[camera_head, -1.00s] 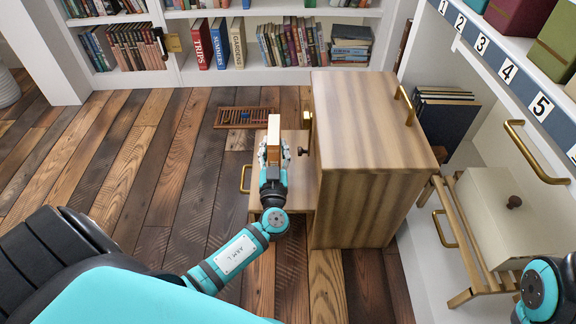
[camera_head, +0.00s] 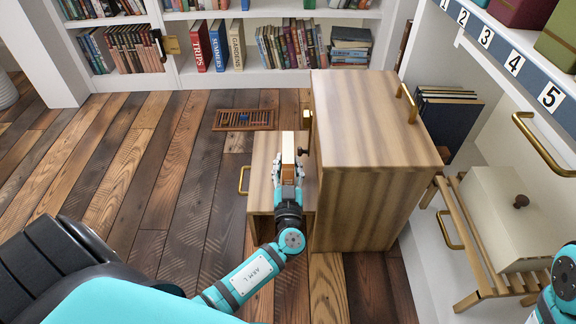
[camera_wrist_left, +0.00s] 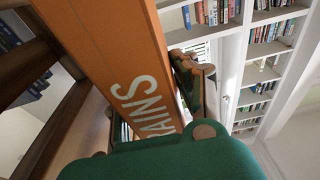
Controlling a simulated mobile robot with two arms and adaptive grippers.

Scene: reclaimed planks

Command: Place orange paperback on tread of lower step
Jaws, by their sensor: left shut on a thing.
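In the left wrist view the orange paperback (camera_wrist_left: 110,50) fills the upper middle, with white letters ending "AINS". The wooden step unit has a low lower step (camera_head: 262,152) at left and a tall block at right. The gripper and book appear over the lower step's tread, close to the tall block's side. Whether the book touches the tread cannot be told. My right gripper is out of view.
A brass handle (camera_head: 243,180) is on the lower step's left side. Bookshelves line the back.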

